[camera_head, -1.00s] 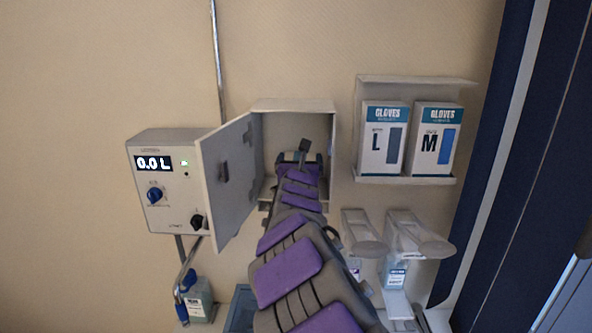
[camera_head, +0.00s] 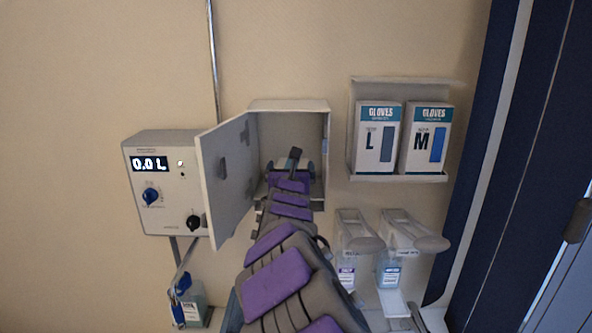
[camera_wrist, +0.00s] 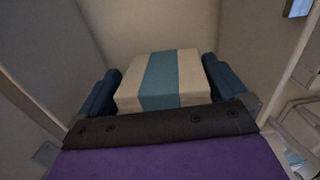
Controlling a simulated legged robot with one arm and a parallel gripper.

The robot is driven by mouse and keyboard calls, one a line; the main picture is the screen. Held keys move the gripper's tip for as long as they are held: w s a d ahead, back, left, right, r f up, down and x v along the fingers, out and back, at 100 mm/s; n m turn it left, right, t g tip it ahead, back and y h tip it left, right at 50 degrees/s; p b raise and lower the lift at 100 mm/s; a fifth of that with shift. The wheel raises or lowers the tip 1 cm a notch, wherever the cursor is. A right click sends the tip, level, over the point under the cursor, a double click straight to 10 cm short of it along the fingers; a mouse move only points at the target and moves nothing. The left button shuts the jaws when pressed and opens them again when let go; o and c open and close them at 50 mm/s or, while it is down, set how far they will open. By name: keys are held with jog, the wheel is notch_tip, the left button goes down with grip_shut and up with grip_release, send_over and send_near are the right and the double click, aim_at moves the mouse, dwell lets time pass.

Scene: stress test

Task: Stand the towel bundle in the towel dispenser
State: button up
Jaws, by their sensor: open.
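The towel bundle (camera_wrist: 160,80) is a pale block with a teal band. In the wrist view it sits inside the open box-shaped towel dispenser (camera_wrist: 150,22), against or near its back wall. My gripper (camera_wrist: 160,72) is open, with one blue finger on each side of the bundle. I cannot tell whether the fingers touch it. In the head view my gripper (camera_head: 291,168) reaches inside the dispenser (camera_head: 290,106), and my arm hides the bundle. The bundle's underside is hidden, and I cannot tell whether it rests on the dispenser floor.
The dispenser door (camera_head: 226,183) stands open to the left, close to my arm. A control box (camera_head: 165,215) reading 0.0 L is left of it. Glove boxes (camera_head: 377,138) on a rack and two bottle dispensers (camera_head: 355,235) are at right. A bottle (camera_head: 196,303) stands lower left.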

jog(key=s, duration=0.1)
jog(key=s+a+b, duration=0.1)
jog(key=s+a, duration=0.1)
jog(key=s, duration=0.1)
jog(key=shift+f+b, duration=0.2)
jog(key=shift+b, duration=0.1)
jog(key=shift+s+b, duration=0.6)
jog(key=shift+s, duration=2.4)
jog(key=s+d+r+m+g+h, duration=0.15)
jog(key=s+d+m+h, duration=0.3)
jog(key=d+m, duration=0.55)
jog(key=s+d+r+m+g+h, duration=0.1)
jog(key=s+d+r+m+h, duration=0.3)
jog(key=d, duration=0.9)
jog(key=s+d+f+m+g+h, duration=0.3)
jog(key=s+d+f+m+g, duration=0.4)
jog(key=s+d+f+m, duration=0.4)
jog(key=s+f+m+g+y, duration=0.4)
jog(key=s+f+m+g, duration=0.3)
jog(key=s+f, duration=0.65)
jog(key=s+a+f+m+g+y, duration=0.1)
jog(key=s+a+f+m+y, duration=0.1)
jog(key=s+a, duration=0.5)
jog(key=s+a+f+m+g+y, duration=0.2)
jog(key=s+a+f+y, duration=0.2)
jog(key=s+a, duration=0.3)
jog(key=shift+s+a+y, duration=0.35)
jog(key=shift+a+y, duration=0.4)
